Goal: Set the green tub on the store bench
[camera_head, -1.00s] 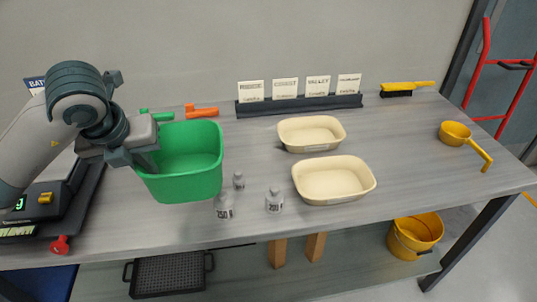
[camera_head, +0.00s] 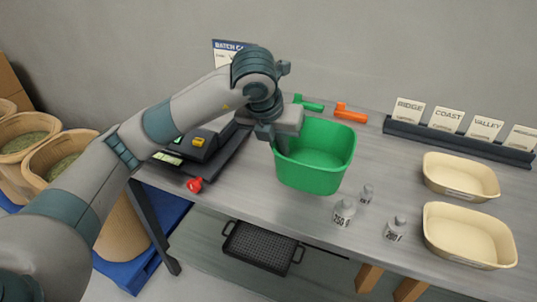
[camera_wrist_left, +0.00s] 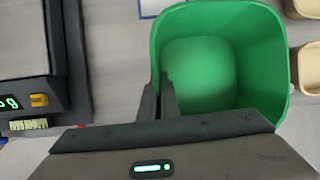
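The green tub (camera_head: 318,172) is an empty, open-topped square bin. It is upright at the bench, right of the scale; whether its base touches the bench top is hard to tell. My left gripper (camera_head: 272,136) is shut on the left wall of the tub at the rim. In the left wrist view the dark fingers (camera_wrist_left: 158,102) straddle the near left wall of the green tub (camera_wrist_left: 245,50). The grey bench (camera_head: 240,190) runs across the head view. My right gripper is not in view.
Small weights (camera_head: 343,212) stand right of the tub, then two cream trays (camera_head: 468,235). Green and orange scoops (camera_head: 350,112) lie behind. Grain barrels (camera_head: 62,155) stand far left.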

